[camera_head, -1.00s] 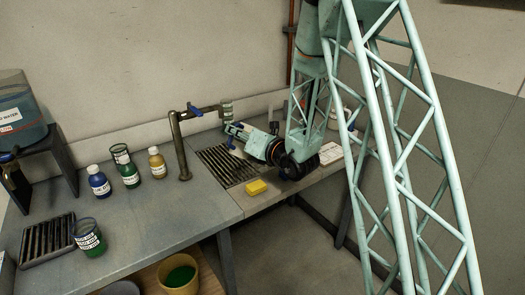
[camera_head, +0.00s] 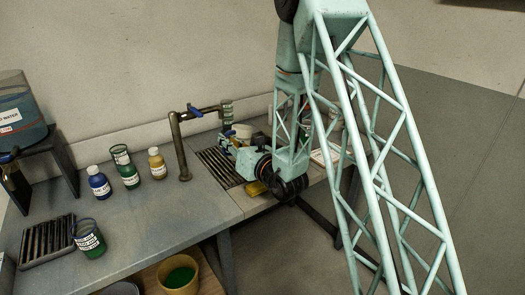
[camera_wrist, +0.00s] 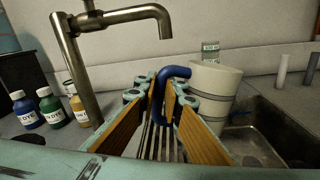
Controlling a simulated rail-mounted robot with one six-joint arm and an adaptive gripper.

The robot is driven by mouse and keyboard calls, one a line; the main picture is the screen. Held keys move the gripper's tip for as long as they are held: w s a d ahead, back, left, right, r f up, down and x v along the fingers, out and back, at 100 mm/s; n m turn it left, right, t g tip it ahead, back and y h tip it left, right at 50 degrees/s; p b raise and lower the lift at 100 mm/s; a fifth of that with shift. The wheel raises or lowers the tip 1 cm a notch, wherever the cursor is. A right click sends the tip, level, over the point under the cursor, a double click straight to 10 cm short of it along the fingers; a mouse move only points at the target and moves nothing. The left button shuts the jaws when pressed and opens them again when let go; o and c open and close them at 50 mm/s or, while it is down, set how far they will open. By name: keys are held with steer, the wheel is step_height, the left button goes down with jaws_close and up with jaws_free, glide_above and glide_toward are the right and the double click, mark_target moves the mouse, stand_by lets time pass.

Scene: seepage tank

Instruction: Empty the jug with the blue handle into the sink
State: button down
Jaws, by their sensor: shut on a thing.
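The jug (camera_wrist: 216,82) is cream-white with a blue curved handle (camera_wrist: 168,75), and stands out in the wrist view right of centre. My gripper (camera_wrist: 166,100) has its two wood-coloured finger pads on either side of the handle and is shut on it. The jug looks upright; its base is partly hidden by the right finger, so I cannot tell if it touches the surface. In the head view the jug (camera_head: 243,131) shows just behind my gripper (camera_head: 226,142). The dark sink basin (camera_wrist: 262,135) is right of the jug in the wrist view.
A metal tap (camera_wrist: 110,20) arches over at left. A slatted drain grid (camera_head: 216,164) lies under my gripper. Dye bottles (camera_head: 98,183) stand on the bench to the left. A yellow sponge (camera_head: 256,188) is partly hidden by my wrist. A labelled jar (camera_wrist: 210,47) stands behind the jug.

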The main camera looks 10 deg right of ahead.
steer(key=shift+s+a+f+n+t, duration=0.1)
steer(key=shift+s+a+f+n, duration=0.15)
steer(key=shift+f+n, duration=0.3)
steer(key=shift+s+a+f+n+t, duration=0.1)
steer(key=shift+s+a+f+n, duration=0.1)
steer(key=shift+a+f+n, duration=0.35)
steer(key=shift+s+a+f+n+t, duration=0.1)
steer(key=shift+s+f+n, duration=0.15)
steer(key=shift+f, duration=0.5)
step_height(320, 180, up, 5)
steer(key=shift+p, duration=1.1)
